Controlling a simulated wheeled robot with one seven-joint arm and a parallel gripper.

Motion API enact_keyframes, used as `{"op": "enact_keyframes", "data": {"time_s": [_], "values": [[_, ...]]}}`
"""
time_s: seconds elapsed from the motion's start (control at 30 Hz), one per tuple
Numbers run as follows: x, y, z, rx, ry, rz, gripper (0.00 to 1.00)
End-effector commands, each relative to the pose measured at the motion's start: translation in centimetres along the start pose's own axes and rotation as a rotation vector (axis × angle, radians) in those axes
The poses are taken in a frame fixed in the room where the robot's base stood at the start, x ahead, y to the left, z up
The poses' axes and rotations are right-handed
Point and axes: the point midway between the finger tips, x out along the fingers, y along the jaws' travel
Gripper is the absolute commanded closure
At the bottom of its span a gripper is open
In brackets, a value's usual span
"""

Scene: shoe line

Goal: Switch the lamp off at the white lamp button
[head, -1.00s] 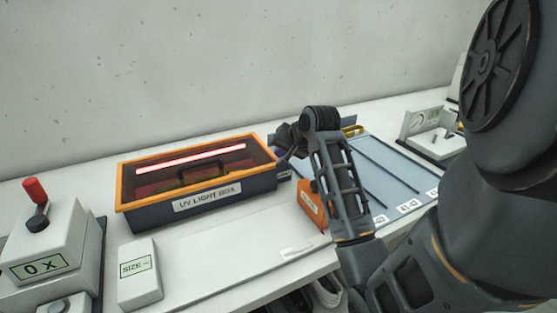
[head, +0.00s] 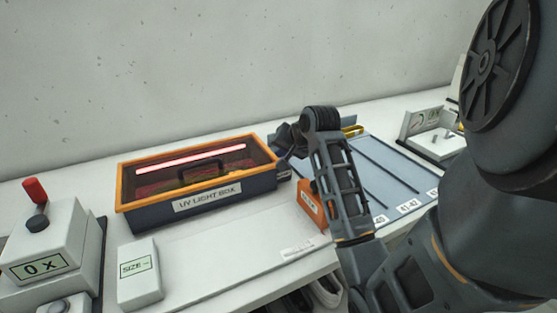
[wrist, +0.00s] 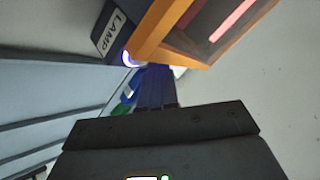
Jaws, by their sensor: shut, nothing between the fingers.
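The UV light box (head: 225,200) stands on the bench in the head view, with an orange-framed window lid and a glowing red tube (head: 190,159) inside. In the wrist view, the LAMP label (wrist: 112,34) is on the box's side. Beside it, the round white lamp button (wrist: 127,57) shows a bluish-purple glow, partly covered by the orange frame corner. My gripper (wrist: 154,70) is shut and empty, its fingertips right by the button. I cannot tell whether they touch it. In the head view my gripper (head: 287,152) is at the box's right end, mostly hidden by my arm.
An orange block (head: 308,207) stands just right of the box, close to my arm. A blue sorting board (head: 375,175) lies behind my arm. A white SIZE box (head: 140,272) and a counter with a red lever (head: 38,192) are at left. Bare bench lies in front of the box.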

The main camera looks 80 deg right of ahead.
Motion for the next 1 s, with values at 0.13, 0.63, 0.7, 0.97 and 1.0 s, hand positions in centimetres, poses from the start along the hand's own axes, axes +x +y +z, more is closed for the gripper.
{"op": "enact_keyframes", "data": {"time_s": [0.13,0.63,0.7,0.97,1.0], "values": [[0.0,0.0,0.0,0.0,0.0,0.0,1.0],[0.6,0.4,0.48,0.0,-0.001,-0.001,1.0],[0.62,0.44,0.46,0.0,0.0,0.0,1.0],[0.6,0.44,0.46,0.0,-0.001,0.0,1.0],[0.55,0.4,0.43,0.0,-0.001,0.0,1.0]]}}
